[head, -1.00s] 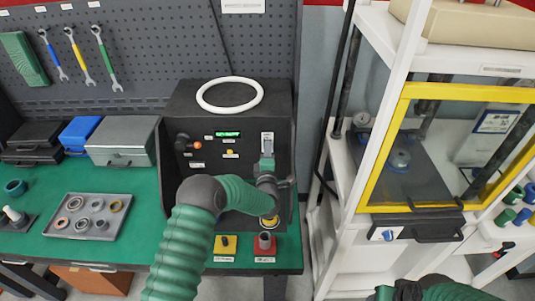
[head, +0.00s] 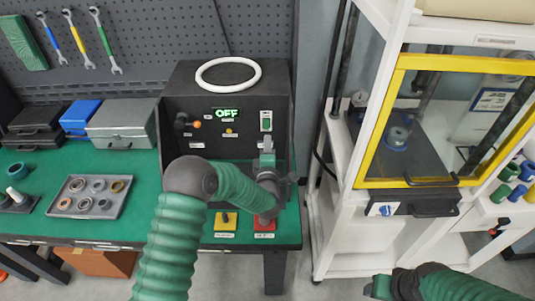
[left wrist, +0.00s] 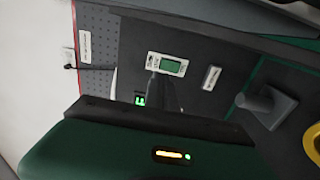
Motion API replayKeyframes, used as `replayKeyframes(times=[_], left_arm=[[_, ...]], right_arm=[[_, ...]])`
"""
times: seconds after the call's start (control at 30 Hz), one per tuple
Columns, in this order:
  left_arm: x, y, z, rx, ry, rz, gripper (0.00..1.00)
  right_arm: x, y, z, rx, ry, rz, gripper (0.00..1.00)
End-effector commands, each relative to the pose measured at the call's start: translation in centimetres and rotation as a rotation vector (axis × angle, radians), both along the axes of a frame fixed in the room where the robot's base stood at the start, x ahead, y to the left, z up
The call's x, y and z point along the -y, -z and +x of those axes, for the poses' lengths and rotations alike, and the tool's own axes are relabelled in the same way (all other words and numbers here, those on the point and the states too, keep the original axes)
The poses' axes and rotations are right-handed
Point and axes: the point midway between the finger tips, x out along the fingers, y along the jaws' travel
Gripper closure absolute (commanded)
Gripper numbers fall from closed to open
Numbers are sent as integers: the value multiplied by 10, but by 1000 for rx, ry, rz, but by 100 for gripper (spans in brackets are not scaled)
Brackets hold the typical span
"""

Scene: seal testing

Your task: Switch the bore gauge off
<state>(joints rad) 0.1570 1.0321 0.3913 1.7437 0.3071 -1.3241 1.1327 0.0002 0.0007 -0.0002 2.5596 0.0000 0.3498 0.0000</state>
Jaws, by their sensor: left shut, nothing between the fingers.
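The bore gauge is a black box (head: 190,95) with a white ring (head: 228,73) on top, on the green bench. Its display (head: 226,114) reads OFF in green; part of it shows in the left wrist view (left wrist: 139,100). A green rocker switch (head: 266,121) in a white frame is on the panel's right side, and shows in the left wrist view (left wrist: 172,65). My left gripper (head: 267,146) is shut and empty, just below the switch and in front of the panel. I cannot tell whether it touches. My right gripper (head: 380,287) is at the bottom edge, its jaws unclear.
A lever with an orange knob (head: 196,124) is on the panel's left. A yellow-based control (head: 226,222) and a red-based one (head: 265,225) sit in front. A tray of rings (head: 126,199) lies left. A yellow-framed guard (head: 367,168) stands right.

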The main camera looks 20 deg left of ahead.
Motion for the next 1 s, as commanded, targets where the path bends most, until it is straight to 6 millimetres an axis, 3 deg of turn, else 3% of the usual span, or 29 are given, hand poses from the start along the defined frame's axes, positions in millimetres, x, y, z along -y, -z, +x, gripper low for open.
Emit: replayKeyframes(times=[0.13,0.27,0.8,0.93,1.0], left_arm=[[8,-4,-27,1,2,-1,100],[12,-6,-40,2,1,1,100],[14,-7,-42,-9,10,11,100],[33,-7,-47,-160,131,162,100],[46,0,-63,-325,257,338,100]], right_arm=[[0,5,0,0,0,0,40],[0,6,0,0,-1,0,40],[0,6,0,0,0,0,40],[0,6,0,0,0,0,40],[0,6,0,0,0,0,40]])
